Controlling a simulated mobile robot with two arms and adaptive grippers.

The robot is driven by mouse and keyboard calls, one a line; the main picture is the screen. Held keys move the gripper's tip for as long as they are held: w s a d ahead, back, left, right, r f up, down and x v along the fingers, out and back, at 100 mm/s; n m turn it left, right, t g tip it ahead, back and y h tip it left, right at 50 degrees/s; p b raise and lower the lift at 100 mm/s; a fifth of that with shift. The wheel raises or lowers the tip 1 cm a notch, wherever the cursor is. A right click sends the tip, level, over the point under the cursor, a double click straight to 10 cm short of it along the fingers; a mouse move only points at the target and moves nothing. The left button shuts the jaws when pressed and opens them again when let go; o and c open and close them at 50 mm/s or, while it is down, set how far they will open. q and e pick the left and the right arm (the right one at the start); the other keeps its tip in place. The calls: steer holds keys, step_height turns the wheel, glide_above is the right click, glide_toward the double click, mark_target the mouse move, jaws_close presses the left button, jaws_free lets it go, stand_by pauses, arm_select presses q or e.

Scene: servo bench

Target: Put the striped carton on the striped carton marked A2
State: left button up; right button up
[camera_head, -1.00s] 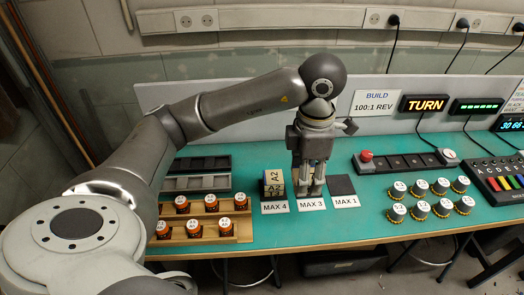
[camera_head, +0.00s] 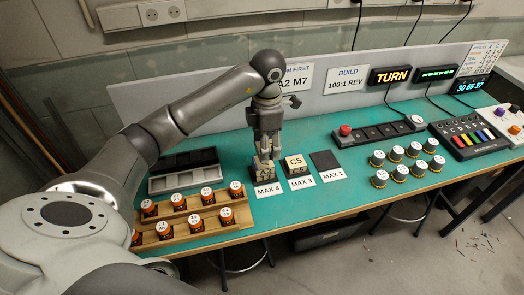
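My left gripper (camera_head: 265,158) points straight down at the stack of small cartons behind the MAX 4 label. A carton marked A2 (camera_head: 264,173) shows there just below and between the fingertips, partly hidden by them. I cannot tell whether the fingers touch it, or whether they hold a carton. A carton marked C5 (camera_head: 296,161) sits on the pad behind the MAX 3 label, to the right of the gripper, with its top free. Stripes are too small to make out on either. My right gripper is not in view.
The dark MAX 1 pad (camera_head: 325,161) is empty. A wooden rack (camera_head: 213,232) of orange jars stands front left, with grey trays (camera_head: 183,168) behind it. Several knobs (camera_head: 397,153) stand right, before a black strip with a red button (camera_head: 345,130).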

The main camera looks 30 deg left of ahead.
arm_select(q)
steer(key=shift+w+a+f, duration=0.3)
steer(key=shift+a+f, duration=0.1)
steer(key=shift+f, duration=0.15)
steer(key=shift+w+a+f, duration=0.25)
steer(key=shift+a+f, duration=0.15)
steer(key=shift+f, duration=0.15)
steer(key=f+p, duration=0.2)
steer(key=f, duration=0.1)
steer(key=shift+w+a+f, duration=0.15)
steer(key=shift+a+f, duration=0.15)
steer(key=shift+a, duration=0.05)
steer(key=shift+f, duration=0.15)
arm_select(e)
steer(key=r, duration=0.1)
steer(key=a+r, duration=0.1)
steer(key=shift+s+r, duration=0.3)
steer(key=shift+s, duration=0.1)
arm_select(q)
steer(key=shift+f, duration=0.1)
steer(key=shift+f, duration=0.15)
steer(key=o, duration=1)
steer(key=shift+o, duration=0.2)
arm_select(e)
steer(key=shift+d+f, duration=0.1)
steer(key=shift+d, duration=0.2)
